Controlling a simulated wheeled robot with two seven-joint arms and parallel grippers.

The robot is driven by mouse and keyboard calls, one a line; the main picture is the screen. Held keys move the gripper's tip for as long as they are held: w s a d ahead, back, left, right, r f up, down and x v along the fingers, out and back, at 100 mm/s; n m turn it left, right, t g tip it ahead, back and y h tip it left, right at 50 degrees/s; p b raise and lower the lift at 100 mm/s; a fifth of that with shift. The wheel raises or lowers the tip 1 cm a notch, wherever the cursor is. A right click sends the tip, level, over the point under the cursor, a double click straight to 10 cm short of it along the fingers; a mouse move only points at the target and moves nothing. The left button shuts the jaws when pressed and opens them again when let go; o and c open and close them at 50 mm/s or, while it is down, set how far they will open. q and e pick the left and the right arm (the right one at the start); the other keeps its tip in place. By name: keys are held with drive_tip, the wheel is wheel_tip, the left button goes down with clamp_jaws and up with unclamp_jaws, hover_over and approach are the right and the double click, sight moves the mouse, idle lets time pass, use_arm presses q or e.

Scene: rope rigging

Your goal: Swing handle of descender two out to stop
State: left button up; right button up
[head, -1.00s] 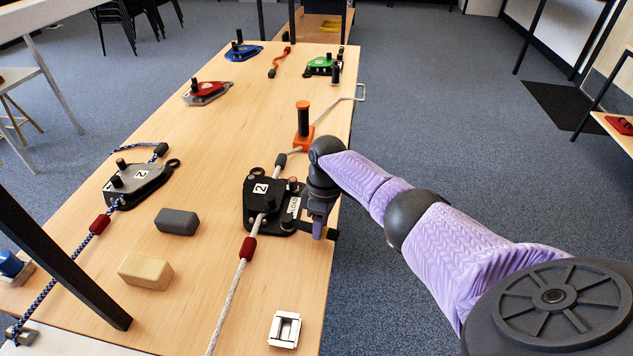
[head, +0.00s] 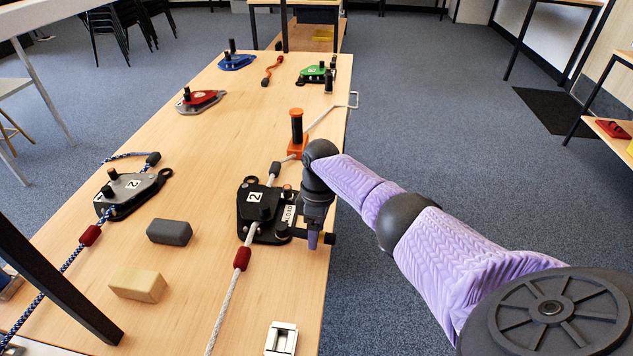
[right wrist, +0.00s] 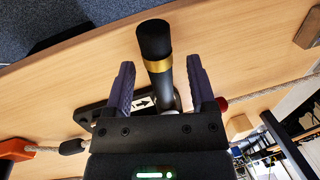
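A black descender (head: 254,214) marked "2" sits on the wooden table with a white rope (head: 225,308) through it. The black descender's handle, a black grip (right wrist: 155,42) with a gold band, shows in the right wrist view between my right gripper's purple fingers (right wrist: 161,78). The fingers are open, with a gap on each side of the handle. In the head view my right gripper (head: 313,238) points down at the descender's right side. My left gripper is out of view.
An orange post (head: 297,135) stands just behind the black descender. A grey block (head: 169,232), a tan block (head: 138,285) and a silver fitting (head: 281,338) lie nearby. Red (head: 200,101), blue (head: 237,62) and green (head: 316,74) devices are farther back.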

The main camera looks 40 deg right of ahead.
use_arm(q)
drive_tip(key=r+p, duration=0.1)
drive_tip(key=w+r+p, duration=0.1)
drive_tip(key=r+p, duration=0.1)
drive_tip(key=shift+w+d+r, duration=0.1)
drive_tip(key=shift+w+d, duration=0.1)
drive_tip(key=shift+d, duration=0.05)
use_arm(e)
wheel_tip(320, 180, up, 10)
drive_tip(key=w+d, duration=0.1)
drive_tip(key=shift+d+f, duration=0.15)
drive_tip(key=shift+d, duration=0.15)
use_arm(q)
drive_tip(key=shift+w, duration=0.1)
